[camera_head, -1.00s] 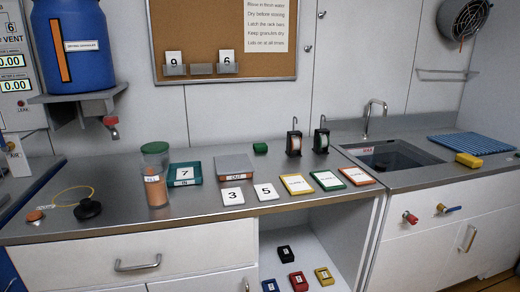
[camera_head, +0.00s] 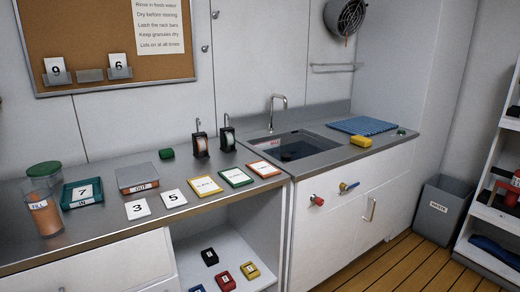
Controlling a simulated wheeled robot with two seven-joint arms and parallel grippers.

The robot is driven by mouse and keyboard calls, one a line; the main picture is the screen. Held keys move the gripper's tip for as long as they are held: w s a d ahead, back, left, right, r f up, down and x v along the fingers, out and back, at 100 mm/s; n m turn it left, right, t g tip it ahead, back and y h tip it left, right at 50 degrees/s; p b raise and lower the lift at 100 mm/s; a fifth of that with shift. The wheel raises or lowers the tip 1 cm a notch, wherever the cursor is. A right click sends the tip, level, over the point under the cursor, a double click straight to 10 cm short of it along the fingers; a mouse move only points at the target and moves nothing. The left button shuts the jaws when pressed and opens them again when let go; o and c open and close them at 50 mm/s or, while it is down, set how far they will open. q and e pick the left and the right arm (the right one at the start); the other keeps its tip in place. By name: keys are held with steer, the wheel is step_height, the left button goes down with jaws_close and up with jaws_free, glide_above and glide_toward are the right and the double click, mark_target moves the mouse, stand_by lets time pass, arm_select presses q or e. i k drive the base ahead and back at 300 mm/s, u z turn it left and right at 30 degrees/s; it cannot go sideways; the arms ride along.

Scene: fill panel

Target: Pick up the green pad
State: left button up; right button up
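A green rounded block (camera_head: 166,153) lies at the back of the left counter. A green-framed card (camera_head: 236,177) lies among other framed cards near the front edge. Neither of my grippers is in view.
A yellow block (camera_head: 360,141) lies in front of the blue mat. A sink (camera_head: 290,150) with a tall faucet (camera_head: 275,112) is left of it. A grey waste bin (camera_head: 440,209) and a shelf rack (camera_head: 491,200) stand at the right.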

mark_target(169, 153)
steer(key=z, duration=0.95)
steer(key=i, duration=2.4)
steer(key=u, duration=3.95)
steer(key=i, duration=0.5)
